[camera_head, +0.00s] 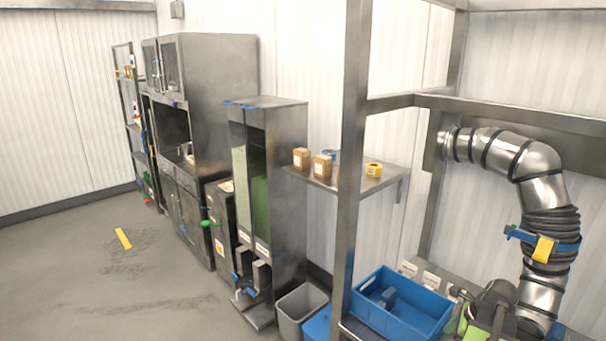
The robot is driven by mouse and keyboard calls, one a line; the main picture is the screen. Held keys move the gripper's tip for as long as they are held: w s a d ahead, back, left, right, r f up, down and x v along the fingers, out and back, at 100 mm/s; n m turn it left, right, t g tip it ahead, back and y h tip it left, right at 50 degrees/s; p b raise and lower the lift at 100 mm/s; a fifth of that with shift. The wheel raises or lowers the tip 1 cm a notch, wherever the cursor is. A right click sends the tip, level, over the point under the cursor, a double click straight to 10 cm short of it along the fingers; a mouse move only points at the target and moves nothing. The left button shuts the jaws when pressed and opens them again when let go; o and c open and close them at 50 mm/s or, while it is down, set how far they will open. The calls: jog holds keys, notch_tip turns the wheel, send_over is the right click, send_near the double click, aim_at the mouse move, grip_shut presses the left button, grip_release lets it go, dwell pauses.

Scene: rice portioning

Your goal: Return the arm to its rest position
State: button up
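Neither my arm nor my gripper can be made out in the head view. Whether the gripper is open, shut or holding something is not shown. A dark and green object (488,312) at the bottom right is cut off by the picture's edge, and I cannot tell what it is.
A metal frame post (352,150) stands close, right of centre. A blue crate (425,326) and a grey bin (296,309) are low in front. A steel dispenser (290,150), cabinets (222,90) and a bent steel duct (545,195) line the wall. The floor (90,270) at left is clear.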

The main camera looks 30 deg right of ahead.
jog(key=w+a+n+g, duration=0.1)
jog(key=w+a+n, duration=0.6)
jog(key=a, duration=0.5)
jog(key=w+a+f+n+g, duration=0.1)
jog(key=w+a+n, duration=0.55)
jog(key=a, duration=0.45)
jog(key=w+a+n+g, duration=0.1)
jog(key=w+a+n, duration=0.6)
jog(key=a, duration=0.5)
jog(key=a+f+n+h+b, duration=0.1)
jog(key=a+f+n+b, duration=0.2)
jog(key=a+n, duration=0.6)
jog(key=a, duration=0.5)
jog(key=shift+s+g+h, duration=0.15)
jog(key=shift+g+h, duration=0.15)
jog(key=shift+d, duration=0.1)
jog(key=shift+c, duration=0.3)
